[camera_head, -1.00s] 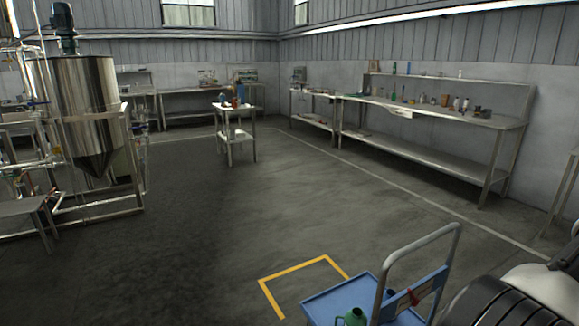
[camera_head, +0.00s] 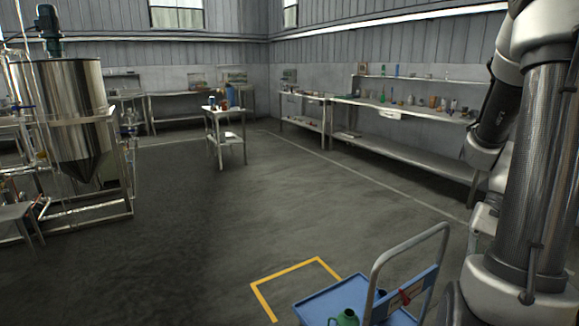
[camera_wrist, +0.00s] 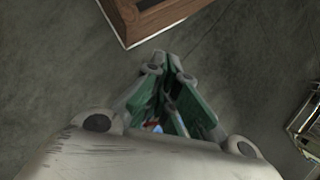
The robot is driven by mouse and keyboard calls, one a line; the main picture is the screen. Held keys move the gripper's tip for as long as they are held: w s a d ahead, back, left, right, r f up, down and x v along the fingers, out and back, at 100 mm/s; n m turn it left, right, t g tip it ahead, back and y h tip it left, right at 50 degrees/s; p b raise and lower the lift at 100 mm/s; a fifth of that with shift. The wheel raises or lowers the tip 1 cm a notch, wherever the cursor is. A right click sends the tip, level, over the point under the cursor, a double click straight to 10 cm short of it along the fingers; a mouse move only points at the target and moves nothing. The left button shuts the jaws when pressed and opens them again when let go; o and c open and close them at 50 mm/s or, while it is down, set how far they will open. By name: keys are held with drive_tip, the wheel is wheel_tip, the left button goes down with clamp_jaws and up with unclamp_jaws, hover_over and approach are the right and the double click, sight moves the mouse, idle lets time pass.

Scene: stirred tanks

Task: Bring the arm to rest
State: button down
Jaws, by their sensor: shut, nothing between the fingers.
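My arm (camera_head: 535,165) stands upright along the right side of the head view, with a bent upper link beside it. My gripper is outside the head view. In the wrist view my gripper (camera_wrist: 168,72) points away over the grey floor. Its green-padded fingers are drawn together and hold nothing. A small blue and red patch shows between the finger links, too small to identify.
A blue cart (camera_head: 335,298) with a green jug (camera_head: 345,318) stands near my base, beside a yellow floor marking (camera_head: 262,290). A steel tank (camera_head: 62,110) is at left. A long bench (camera_head: 400,112) lines the right wall. The middle floor is clear. A brown-edged board (camera_wrist: 145,18) shows in the wrist view.

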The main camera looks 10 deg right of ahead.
drive_tip(key=a+r+n+t+h, duration=0.2)
drive_tip(key=a+r+n+t, duration=0.1)
drive_tip(key=r, duration=0.5)
drive_tip(key=a+r+n+t+h, duration=0.2)
drive_tip(key=a+r+n, duration=0.3)
drive_tip(key=a+r, duration=0.3)
drive_tip(key=shift+w+t, duration=0.25)
drive_tip(key=shift+t, duration=0.35)
